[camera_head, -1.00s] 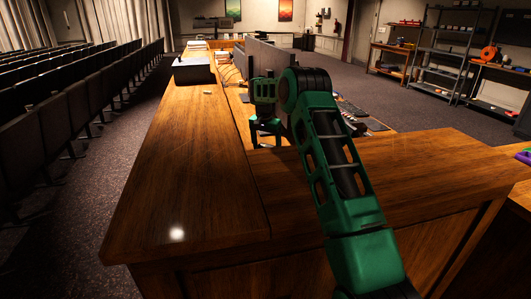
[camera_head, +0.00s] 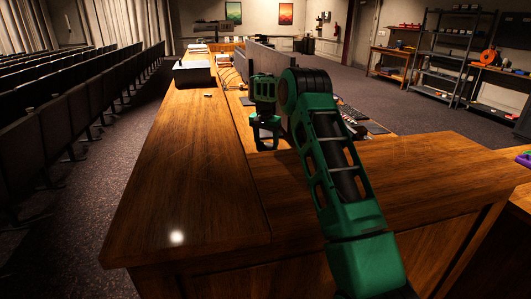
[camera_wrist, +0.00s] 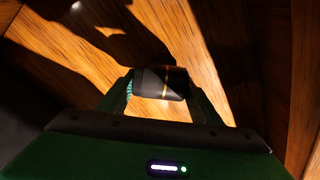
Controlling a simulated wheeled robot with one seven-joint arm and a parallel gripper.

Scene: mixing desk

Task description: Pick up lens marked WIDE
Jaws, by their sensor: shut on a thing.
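A dark, cylindrical lens (camera_wrist: 162,83) with a thin gold band sits between the fingers of my gripper (camera_wrist: 160,90) in the wrist view. The fingers are shut on it from both sides. No WIDE marking can be read on it. In the head view my gripper (camera_head: 266,136) is over the lower inner part of the wooden desk (camera_head: 180,190), just behind the raised front ledge. The lens is too small and shaded to make out clearly there.
A black box (camera_head: 193,73) stands on the left desktop, with a small pale item (camera_head: 208,95) nearer. Mixing gear (camera_head: 350,112) lies right of my arm. The near left desktop is clear. Seat rows (camera_head: 60,120) line the left side.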

